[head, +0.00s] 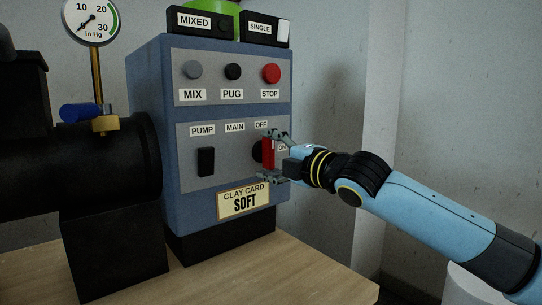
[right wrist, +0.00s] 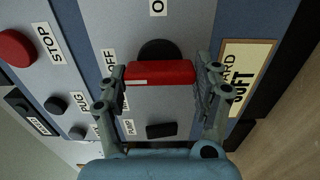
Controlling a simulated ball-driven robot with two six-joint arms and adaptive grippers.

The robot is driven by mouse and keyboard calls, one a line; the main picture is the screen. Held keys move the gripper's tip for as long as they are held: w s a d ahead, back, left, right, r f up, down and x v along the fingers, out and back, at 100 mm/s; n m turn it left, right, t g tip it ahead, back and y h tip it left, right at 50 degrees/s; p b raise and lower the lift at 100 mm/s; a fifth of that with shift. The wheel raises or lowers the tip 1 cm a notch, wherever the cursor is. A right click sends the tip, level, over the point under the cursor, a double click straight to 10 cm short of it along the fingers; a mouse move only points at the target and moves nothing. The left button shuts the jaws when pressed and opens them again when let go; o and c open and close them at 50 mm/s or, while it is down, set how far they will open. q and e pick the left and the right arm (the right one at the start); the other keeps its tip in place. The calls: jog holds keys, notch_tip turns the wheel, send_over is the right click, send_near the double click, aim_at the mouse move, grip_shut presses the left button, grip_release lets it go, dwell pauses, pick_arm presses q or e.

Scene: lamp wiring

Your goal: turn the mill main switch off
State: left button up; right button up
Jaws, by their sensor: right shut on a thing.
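The main switch is a red handle (head: 268,153) on a black round base on the blue control box. It stands upright on the panel, below the OFF label (head: 261,125), with the ON label (head: 282,147) to its right. My right gripper (head: 270,156) is shut on the handle, with one finger at its upper end and one at its lower end. In the right wrist view, the red handle (right wrist: 160,73) lies between the fingers (right wrist: 160,78), and a pale mark shows on its end nearer OFF. My left gripper is not in view.
The black pump switch (head: 206,161) is left of the main switch. Grey, black and red buttons, the red one STOP (head: 271,73), sit above. A clay card (head: 244,201) is below. A gauge (head: 93,20) and black machine body stand left. The table's right front is clear.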

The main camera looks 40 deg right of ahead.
jog(key=shift+f, duration=0.15)
jog(key=o, duration=1.2)
jog(key=shift+c, duration=0.2)
jog(key=s, duration=1.2)
jog(key=shift+d, duration=0.45)
